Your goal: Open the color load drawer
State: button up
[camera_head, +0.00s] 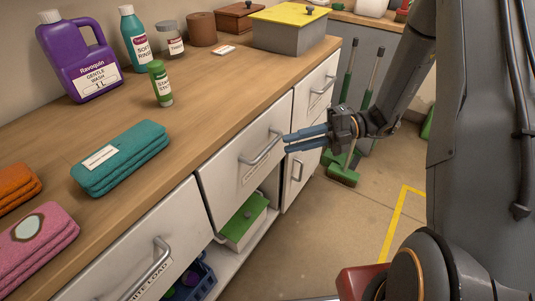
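A white drawer (228,187) with a curved metal handle (262,150) is in the middle of the counter front. It looks shut, and its small label is too blurred to read. To its left, a drawer (118,262) labelled as the white load has its own metal handle (150,270). I cannot read "color load" on any drawer. My gripper (286,144) is just right of the middle drawer's handle, its blue fingers pointing left towards it. The fingers are apart, with nothing seen between them. I cannot tell whether a fingertip touches the handle end.
On the wooden counter (215,88) are folded teal cloths (121,157), a purple jug (78,62), bottles and a grey box with a yellow lid (289,27). An open shelf below holds a green-lidded box (243,220). Green-handled tools (347,168) stand behind my gripper.

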aim_at(268, 147)
jog(key=shift+s+a+f, duration=0.15)
jog(key=shift+a+f, duration=0.05)
jog(key=shift+a, duration=1.05)
jog(key=shift+s+a+f, duration=0.15)
jog(key=shift+a, duration=1.15)
jog(key=shift+s+a+f, duration=0.15)
jog(key=shift+a+f, duration=0.05)
jog(key=shift+a, duration=1.05)
grip_shut()
